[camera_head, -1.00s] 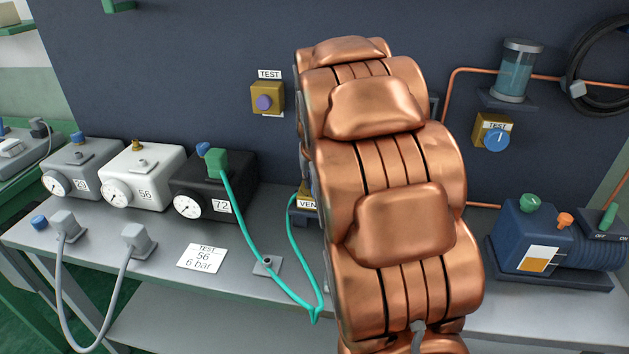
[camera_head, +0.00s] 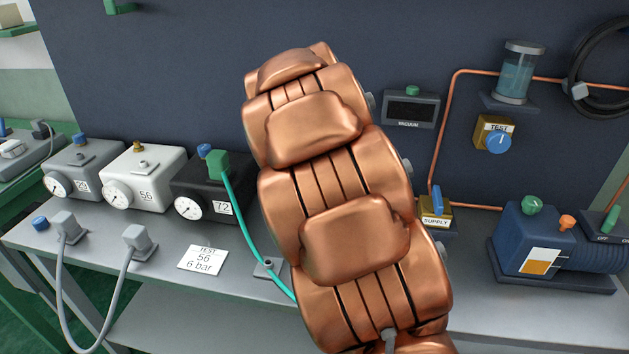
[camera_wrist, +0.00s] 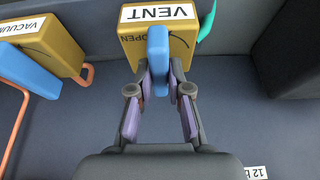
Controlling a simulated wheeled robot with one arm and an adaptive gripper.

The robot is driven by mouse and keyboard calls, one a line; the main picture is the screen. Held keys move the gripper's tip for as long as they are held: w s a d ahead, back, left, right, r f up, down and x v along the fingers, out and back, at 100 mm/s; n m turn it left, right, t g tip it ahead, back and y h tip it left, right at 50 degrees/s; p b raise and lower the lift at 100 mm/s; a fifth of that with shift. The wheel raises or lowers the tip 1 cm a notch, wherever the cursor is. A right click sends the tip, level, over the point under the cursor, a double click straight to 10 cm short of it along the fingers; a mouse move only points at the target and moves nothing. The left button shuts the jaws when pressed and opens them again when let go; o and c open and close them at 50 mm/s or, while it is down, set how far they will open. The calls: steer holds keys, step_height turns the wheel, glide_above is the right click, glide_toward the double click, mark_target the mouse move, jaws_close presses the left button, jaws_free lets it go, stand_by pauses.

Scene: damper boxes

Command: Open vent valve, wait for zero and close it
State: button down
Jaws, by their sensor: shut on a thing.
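The yellow vent valve (camera_wrist: 183,45) has a VENT label and shows upside down at the top of the wrist view. Its blue handle (camera_wrist: 157,48) stands lengthwise in the picture, beside the word OPEN and a curved mark. My gripper (camera_wrist: 159,80) is shut on this handle, one finger on each side. In the head view my arm hides both the vent valve and my gripper. The vacuum display (camera_head: 411,110) hangs on the back wall with a green knob on top. Its screen is dark and I cannot read a value on it.
A yellow vacuum valve (camera_wrist: 62,42) with a blue handle sits close beside the vent valve. A teal hose (camera_head: 240,225) runs from the black box 72 (camera_head: 213,188) behind my arm. A supply valve (camera_head: 434,206) and blue pump (camera_head: 530,240) stand at right.

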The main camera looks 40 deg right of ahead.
steer(key=c, duration=1.1)
jaws_free()
steer(key=v, duration=1.2)
steer(key=shift+w, duration=0.1)
steer(key=s+a+f+n+g+y+p, duration=0.1)
steer(key=s+a+f+n+p, duration=0.1)
steer(key=s+a, duration=0.5)
steer(key=s+a+f+n+g+y+p, duration=0.1)
steer(key=s+a+f+n+g+p, duration=0.1)
steer(key=s+a, duration=0.5)
steer(key=s+a+f+n+g+y+p, duration=0.1)
steer(key=s+a+n, duration=0.4)
steer(key=s, duration=1)
steer(key=shift+a+f+n+g+p, duration=0.4)
steer(key=shift+a+f+p, duration=0.2)
steer(key=shift+a+p, duration=0.55)
